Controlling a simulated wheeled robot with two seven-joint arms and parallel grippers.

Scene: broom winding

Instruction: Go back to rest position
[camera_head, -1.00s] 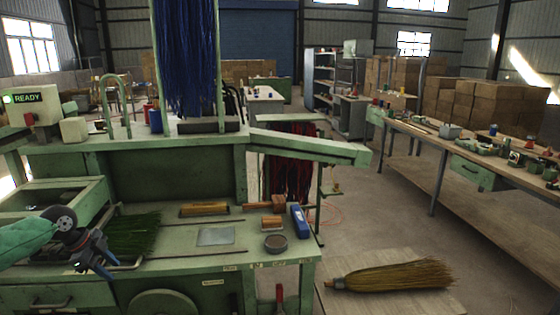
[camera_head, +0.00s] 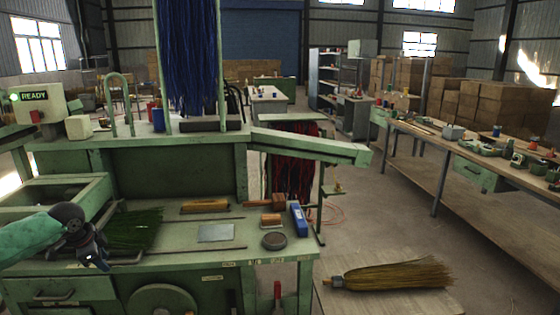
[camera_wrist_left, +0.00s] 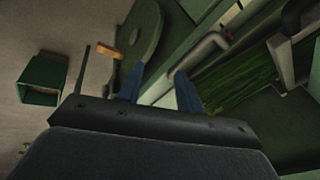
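My left gripper (camera_head: 97,264) hangs at the left front of the green machine bench (camera_head: 190,262), in front of the green bristles (camera_head: 135,229). In the left wrist view its two blue fingers (camera_wrist_left: 160,76) are apart, with nothing between them. The green bristles (camera_wrist_left: 245,82) lie to the right of the fingers there, beside a grey bent handle (camera_wrist_left: 203,50). My right gripper is not in view.
A finished-looking broom (camera_head: 395,275) lies on a board at the lower right. A blue tool (camera_head: 299,220), a round tin (camera_head: 274,241) and a wooden block (camera_head: 205,206) sit on the bench. A long workbench (camera_head: 470,150) runs along the right. Open floor lies between.

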